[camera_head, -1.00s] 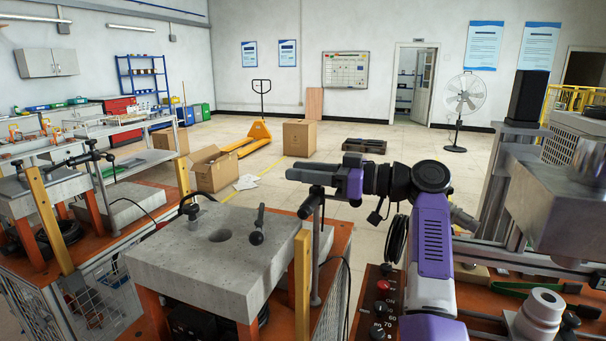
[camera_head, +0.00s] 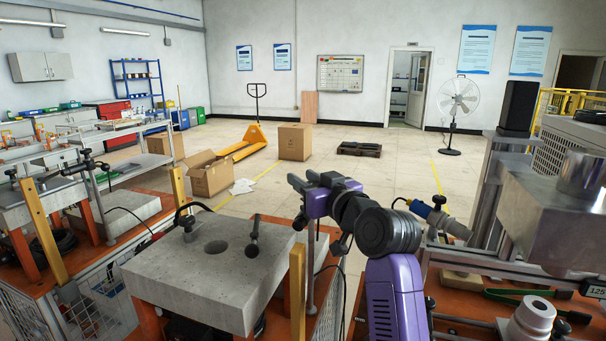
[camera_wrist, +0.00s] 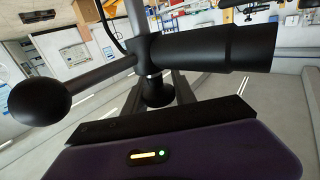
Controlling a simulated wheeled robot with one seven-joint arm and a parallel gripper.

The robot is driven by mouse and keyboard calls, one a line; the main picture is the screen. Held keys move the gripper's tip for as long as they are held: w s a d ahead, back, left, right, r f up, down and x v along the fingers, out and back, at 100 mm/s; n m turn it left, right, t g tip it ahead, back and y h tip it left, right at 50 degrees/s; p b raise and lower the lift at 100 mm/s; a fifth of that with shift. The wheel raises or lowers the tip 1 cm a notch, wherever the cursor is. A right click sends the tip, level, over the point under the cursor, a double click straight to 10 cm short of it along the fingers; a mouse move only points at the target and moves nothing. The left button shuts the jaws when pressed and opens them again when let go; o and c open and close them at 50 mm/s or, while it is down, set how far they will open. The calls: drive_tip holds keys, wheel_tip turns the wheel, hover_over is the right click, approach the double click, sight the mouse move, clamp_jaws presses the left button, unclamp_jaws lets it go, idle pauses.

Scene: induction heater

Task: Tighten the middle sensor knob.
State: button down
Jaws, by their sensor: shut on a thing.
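The middle sensor (camera_head: 301,221) is a black clamp on a thin grey post beside the right edge of the grey block. In the wrist view its black cylindrical body (camera_wrist: 212,50) lies across the top, with a grey rod and black ball (camera_wrist: 38,100) at the left. A small black knob (camera_wrist: 157,92) sits below the body. My gripper (camera_head: 299,184) comes in from the right at the top of the post. In the wrist view my gripper (camera_wrist: 158,96) has its dark fingers on either side of the knob and appears shut on it. The contact is partly hidden.
A grey block (camera_head: 190,285) with a round hole and a black-ended rod (camera_head: 252,240) stands left of my gripper. A yellow upright (camera_head: 297,290) stands close to the post. A metal press (camera_head: 550,215) is at the right. A similar station is at the far left.

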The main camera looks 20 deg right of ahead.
drive_tip(key=shift+d+f+m+h, duration=0.1)
drive_tip(key=shift+m+h, duration=0.3)
drive_tip(key=shift+h, duration=0.2)
drive_tip(key=c, duration=1.1)
unclamp_jaws()
drive_tip(key=shift+o, duration=0.2)
drive_tip(key=shift+p, duration=0.3)
